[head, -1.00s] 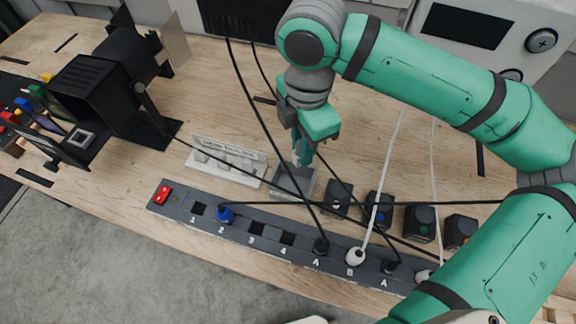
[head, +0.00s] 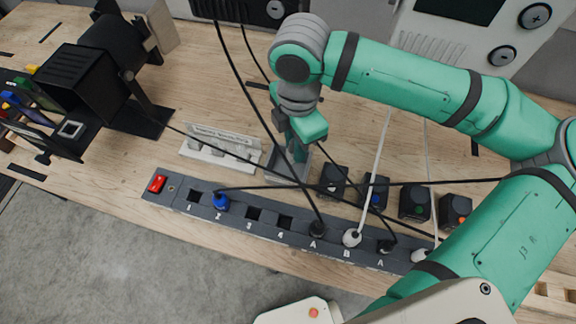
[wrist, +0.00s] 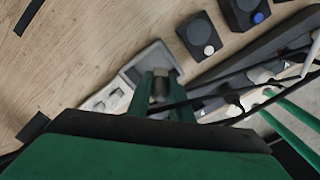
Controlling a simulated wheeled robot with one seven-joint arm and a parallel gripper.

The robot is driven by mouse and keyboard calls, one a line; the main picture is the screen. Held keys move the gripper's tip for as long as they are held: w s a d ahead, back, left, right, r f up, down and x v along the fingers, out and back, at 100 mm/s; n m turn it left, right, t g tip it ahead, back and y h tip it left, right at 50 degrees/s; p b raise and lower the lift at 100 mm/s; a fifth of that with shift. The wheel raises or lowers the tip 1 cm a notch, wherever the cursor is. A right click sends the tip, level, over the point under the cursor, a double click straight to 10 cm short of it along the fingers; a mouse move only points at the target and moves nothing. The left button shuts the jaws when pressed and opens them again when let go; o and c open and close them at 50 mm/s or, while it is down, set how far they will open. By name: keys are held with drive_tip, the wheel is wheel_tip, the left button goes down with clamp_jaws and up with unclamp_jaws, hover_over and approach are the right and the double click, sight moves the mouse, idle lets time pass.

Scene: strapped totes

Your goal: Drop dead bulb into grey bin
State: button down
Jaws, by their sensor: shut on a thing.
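My gripper (head: 298,158) points down over the grey bin (head: 272,160), a small square open box behind the power strip. In the wrist view the green fingers (wrist: 161,92) are shut on a small dark grey bulb (wrist: 160,86), held at or just above the mouth of the bin (wrist: 133,72). I cannot tell whether the bulb is below the rim. In the head view the bulb is hidden by the gripper and cables.
A white bulb holder (head: 218,148) stands left of the bin. Black blocks (head: 334,180) stand to its right. A power strip (head: 255,225) with plugs runs in front. Black cables cross close to my gripper. A black lamp housing (head: 85,80) is at left.

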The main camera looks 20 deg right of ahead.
drive_tip(key=c, duration=1.5)
unclamp_jaws()
wheel_tip(320, 180, up, 11)
drive_tip(key=shift+f, duration=0.1)
